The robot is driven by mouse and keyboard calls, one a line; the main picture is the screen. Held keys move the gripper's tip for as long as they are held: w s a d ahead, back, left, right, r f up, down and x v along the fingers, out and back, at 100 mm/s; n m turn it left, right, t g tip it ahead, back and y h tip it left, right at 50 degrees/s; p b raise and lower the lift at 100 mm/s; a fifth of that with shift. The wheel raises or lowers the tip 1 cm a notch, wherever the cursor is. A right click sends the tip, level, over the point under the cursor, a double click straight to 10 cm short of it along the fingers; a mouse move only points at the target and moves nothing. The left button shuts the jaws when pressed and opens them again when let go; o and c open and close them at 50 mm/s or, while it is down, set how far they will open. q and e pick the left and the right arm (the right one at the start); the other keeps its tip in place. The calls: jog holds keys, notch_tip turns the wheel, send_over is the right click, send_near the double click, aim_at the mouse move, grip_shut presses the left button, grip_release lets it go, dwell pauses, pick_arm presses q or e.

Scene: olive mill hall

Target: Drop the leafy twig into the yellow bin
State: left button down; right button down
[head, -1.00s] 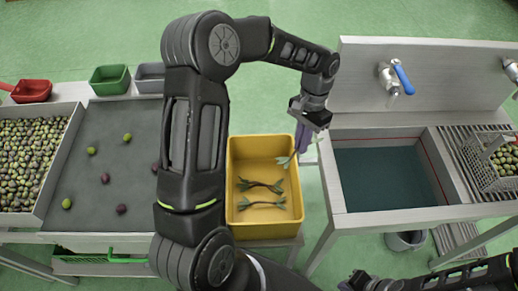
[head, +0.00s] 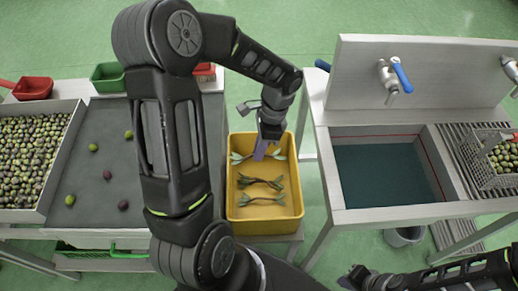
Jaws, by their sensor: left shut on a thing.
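The yellow bin (head: 232,190) stands between the sorting table and the sink. My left gripper (head: 261,152) is over the far part of the bin, pointing down, its purplish fingers shut on a leafy twig (head: 278,155). Green leaves show on both sides of the fingers; the middle of the twig is hidden. I cannot tell whether this twig touches the bin floor. Two other leafy twigs, a middle one (head: 262,182) and a near one (head: 262,200), lie in the bin. My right gripper (head: 352,279) is at the bottom edge, away from the bin; its jaw state is unclear.
The sink (head: 385,177) with a blue-handled tap (head: 397,78) is right of the bin. On the left are a grey sorting surface (head: 85,165) with a few olives, a crate of olives (head: 32,160), and red (head: 33,88) and green (head: 110,76) trays behind.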

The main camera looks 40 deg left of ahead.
pick_arm(q)
notch_tip(320, 180, down, 5)
jog(key=b, duration=0.3)
jog(key=c, duration=1.5)
grip_release()
jog(key=v, duration=0.7)
jog(key=shift+r+b, duration=0.35)
jog(key=shift+r, duration=0.05)
jog(key=shift+w, duration=0.15)
